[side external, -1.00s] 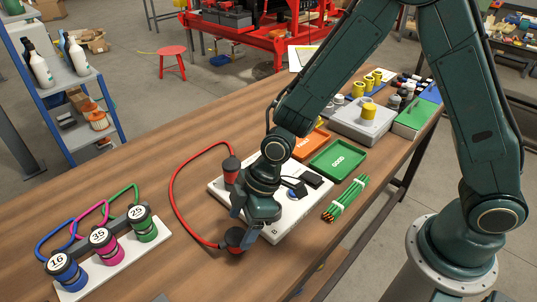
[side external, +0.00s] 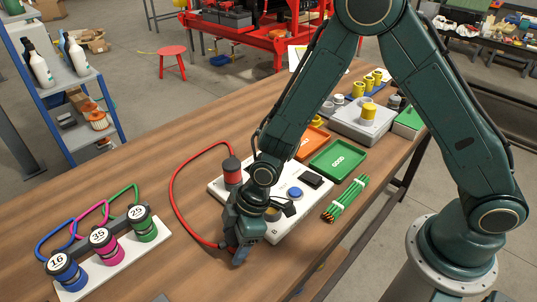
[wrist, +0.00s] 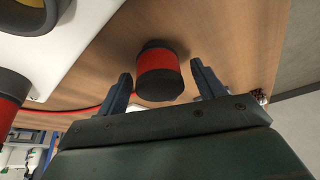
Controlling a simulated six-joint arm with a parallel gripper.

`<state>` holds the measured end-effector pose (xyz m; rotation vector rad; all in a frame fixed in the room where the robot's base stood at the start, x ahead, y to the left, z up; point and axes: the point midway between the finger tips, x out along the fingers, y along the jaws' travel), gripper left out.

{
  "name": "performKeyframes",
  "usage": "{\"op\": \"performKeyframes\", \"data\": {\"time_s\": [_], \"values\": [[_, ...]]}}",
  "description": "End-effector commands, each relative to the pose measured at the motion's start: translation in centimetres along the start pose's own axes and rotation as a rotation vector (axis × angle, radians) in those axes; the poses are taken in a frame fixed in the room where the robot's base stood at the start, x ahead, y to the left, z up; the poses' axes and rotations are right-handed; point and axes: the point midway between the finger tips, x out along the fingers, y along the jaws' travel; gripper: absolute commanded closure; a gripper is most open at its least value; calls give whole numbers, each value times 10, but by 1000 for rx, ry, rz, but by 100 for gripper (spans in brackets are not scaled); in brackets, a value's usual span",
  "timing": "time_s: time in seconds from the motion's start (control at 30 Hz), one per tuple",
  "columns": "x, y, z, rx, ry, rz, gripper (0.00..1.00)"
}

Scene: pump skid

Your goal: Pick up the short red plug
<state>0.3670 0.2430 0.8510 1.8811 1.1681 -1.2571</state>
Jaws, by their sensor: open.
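The red plug with black ends (wrist: 159,76) lies on the wooden bench at the loose end of the red cable (side external: 173,190). In the wrist view it sits between the two spread fingers of my gripper (wrist: 160,74), with a gap on each side. In the side view my gripper (side external: 238,256) points down at the bench in front of the white board and hides most of this plug. My gripper is open and holds nothing. Another red and black plug (side external: 232,172) stands upright on the white board (side external: 272,232); part of it shows at the wrist view's left edge (wrist: 8,115).
The white board carries a blue button (side external: 295,193) and a yellow-rimmed socket close beside my gripper. Green tray (side external: 338,160), orange tray (side external: 312,143) and a bundle of green sticks (side external: 345,198) lie to the right. A rack of numbered plugs (side external: 103,243) stands left. Bench between is clear.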

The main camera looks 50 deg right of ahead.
Motion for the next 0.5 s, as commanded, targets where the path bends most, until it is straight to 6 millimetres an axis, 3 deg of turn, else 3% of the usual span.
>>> {"op": "performKeyframes", "data": {"time_s": [0.2,0.5], "values": [[13,0,0,0,0,0,32],[14,0,0,0,1,1,32]]}}
